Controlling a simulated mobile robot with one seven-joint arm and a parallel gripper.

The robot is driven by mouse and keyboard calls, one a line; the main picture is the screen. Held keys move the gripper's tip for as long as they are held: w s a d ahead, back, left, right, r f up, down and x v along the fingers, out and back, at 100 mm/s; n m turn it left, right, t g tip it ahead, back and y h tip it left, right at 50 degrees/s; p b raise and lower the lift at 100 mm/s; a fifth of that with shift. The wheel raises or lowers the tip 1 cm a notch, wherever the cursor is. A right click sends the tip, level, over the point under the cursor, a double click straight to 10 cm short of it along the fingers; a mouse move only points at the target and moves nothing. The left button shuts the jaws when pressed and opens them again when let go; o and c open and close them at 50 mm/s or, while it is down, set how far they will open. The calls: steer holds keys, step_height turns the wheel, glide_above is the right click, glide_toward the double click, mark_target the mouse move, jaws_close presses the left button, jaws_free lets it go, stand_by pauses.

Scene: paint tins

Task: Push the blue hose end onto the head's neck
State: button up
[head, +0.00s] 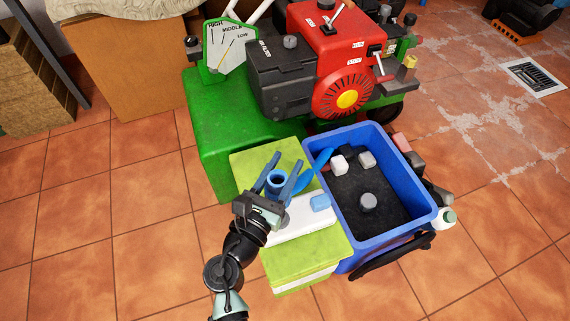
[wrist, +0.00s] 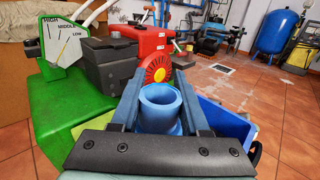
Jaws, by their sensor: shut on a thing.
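My gripper (head: 281,179) is shut on a blue round tube end with an open top, which I take as the blue hose end (head: 277,179). In the wrist view the hose end (wrist: 160,105) stands upright between my two fingers (wrist: 157,100). A brighter blue curved piece (head: 321,158) shows right of the fingers; whether it joins the hose end I cannot tell. A white flat piece (head: 296,218) with a light blue block (head: 320,202) lies below and right of my gripper; it may be the head. I cannot make out its neck.
The white piece lies on a yellow-green box (head: 305,262). A blue crate (head: 344,239) with a dark bottom and small blocks stands to the right. A red engine (head: 335,45) and green machine body (head: 215,125) stand behind. Tiled floor at left is clear.

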steer(key=shift+r, duration=0.1)
step_height(320, 180, down, 6)
steer(key=b, duration=0.4)
steer(key=shift+b, duration=0.4)
steer(key=shift+f, duration=1.85)
stand_by(1.6)
steer(key=shift+f, duration=0.2)
steer(key=o, duration=1.2)
steer(key=p+v, duration=0.4)
steer(key=v, duration=0.9)
